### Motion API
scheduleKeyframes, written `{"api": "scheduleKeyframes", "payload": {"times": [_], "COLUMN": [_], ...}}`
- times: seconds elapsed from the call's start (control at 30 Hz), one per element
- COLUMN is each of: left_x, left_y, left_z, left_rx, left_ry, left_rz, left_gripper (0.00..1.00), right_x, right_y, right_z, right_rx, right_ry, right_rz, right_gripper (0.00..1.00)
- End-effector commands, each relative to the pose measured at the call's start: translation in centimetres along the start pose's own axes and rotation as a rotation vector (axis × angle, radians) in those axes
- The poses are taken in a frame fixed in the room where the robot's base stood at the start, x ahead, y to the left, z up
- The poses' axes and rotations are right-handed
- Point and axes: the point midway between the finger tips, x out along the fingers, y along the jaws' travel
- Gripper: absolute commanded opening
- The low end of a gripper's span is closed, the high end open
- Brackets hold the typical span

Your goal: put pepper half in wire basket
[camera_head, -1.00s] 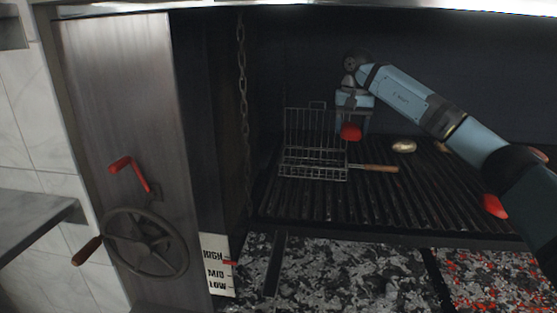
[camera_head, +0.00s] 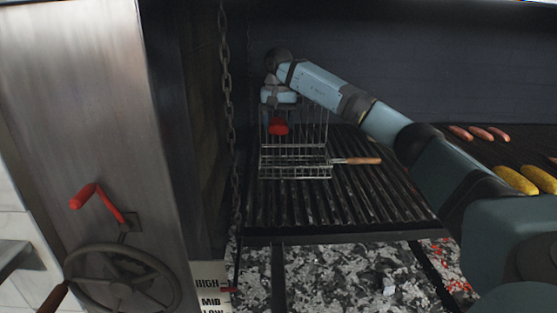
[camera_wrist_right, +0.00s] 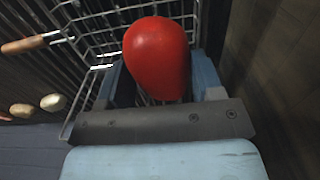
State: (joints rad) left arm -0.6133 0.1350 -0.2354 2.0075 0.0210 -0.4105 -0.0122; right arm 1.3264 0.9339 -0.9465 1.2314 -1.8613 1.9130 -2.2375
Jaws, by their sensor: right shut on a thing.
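A red pepper half (camera_head: 278,127) is held in my right gripper (camera_head: 279,112), above the wire basket (camera_head: 296,172). In the right wrist view the pepper half (camera_wrist_right: 156,58) sits between the fingers of my right gripper (camera_wrist_right: 158,85), with the basket wires (camera_wrist_right: 110,24) behind it. The basket lies open on the grill grate, its lid upright at the back and its wooden handle (camera_head: 361,161) pointing right. I see nothing inside the basket. My left gripper is not in view.
Sausages (camera_head: 478,132) and corn cobs (camera_head: 520,180) lie on the right. A chain (camera_head: 226,90) hangs left of the basket. A red crank (camera_head: 97,202) and a wheel (camera_head: 125,275) are on the metal panel at left. The grate (camera_head: 335,205) in front of the basket is clear.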

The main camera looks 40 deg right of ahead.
Motion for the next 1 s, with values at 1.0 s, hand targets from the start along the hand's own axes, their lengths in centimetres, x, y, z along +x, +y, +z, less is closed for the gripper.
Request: {"api": "scheduleKeyframes", "payload": {"times": [1.0], "left_x": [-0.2], "left_y": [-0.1], "left_z": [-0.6], "left_rx": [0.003], "left_ry": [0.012], "left_rz": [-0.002], "left_gripper": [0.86], "right_x": [11.8], "right_y": [0.0], "right_z": [0.0], "right_rx": [0.0], "right_ry": [0.001], "right_rz": [-0.001], "right_gripper": [0.36]}}
